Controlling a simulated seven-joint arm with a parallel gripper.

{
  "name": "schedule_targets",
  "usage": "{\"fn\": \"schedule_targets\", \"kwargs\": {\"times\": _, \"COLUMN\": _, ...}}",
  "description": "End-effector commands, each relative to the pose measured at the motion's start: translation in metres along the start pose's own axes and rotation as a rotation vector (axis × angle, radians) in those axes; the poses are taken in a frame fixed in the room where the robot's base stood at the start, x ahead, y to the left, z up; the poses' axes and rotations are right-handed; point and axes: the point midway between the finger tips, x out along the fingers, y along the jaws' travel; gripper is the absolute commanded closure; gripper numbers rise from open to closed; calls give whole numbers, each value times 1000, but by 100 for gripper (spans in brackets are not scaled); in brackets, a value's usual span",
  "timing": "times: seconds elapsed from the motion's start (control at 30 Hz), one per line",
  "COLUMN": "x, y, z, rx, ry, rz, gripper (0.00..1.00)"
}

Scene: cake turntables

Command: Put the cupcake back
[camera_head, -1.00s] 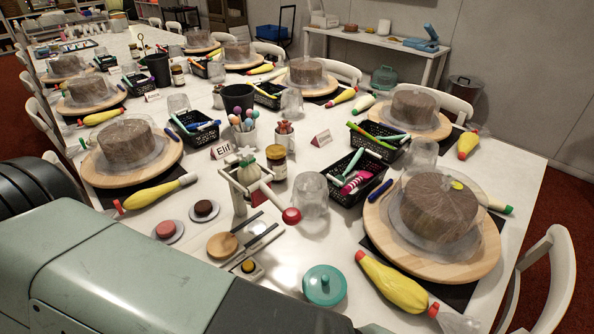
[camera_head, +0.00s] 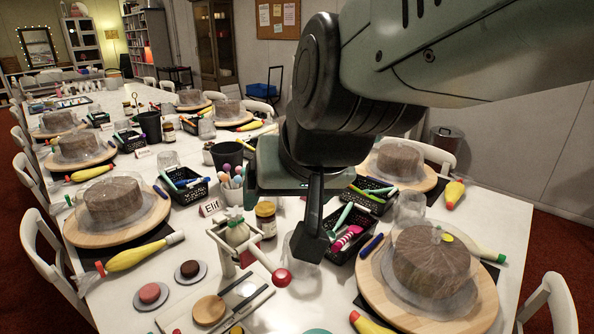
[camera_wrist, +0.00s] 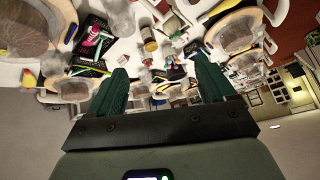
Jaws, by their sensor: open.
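My gripper (camera_head: 312,240) hangs over the table to the right of both, above the black baskets and a clear jar. In the wrist view my gripper (camera_wrist: 160,62) is open, with two green fingers apart and nothing between them. One finger hides part of the table in the head view.
A large brown cake under a clear cover (camera_head: 432,262) stands on a wooden turntable at the right. A yellow piping bag (camera_head: 135,256) lies at the left.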

Motion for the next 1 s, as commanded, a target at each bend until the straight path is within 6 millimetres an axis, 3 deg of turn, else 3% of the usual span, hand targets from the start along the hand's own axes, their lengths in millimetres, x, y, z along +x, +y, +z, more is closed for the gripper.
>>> {"fn": "schedule_targets", "kwargs": {"times": 0.03, "x": -23, "y": 22, "z": 11, "rx": 11, "ry": -10, "rz": 50, "gripper": 17}}
{"fn": "schedule_targets", "kwargs": {"times": 0.1, "x": -47, "y": 46, "z": 31, "rx": 22, "ry": -48, "rz": 112, "gripper": 17}}
{"fn": "schedule_targets", "kwargs": {"times": 0.3, "x": -86, "y": 81, "z": 72, "rx": 54, "ry": -122, "rz": 219, "gripper": 17}}
{"fn": "schedule_targets", "kwargs": {"times": 1.0, "x": -90, "y": 84, "z": 79, "rx": 59, "ry": -137, "rz": 232, "gripper": 17}}
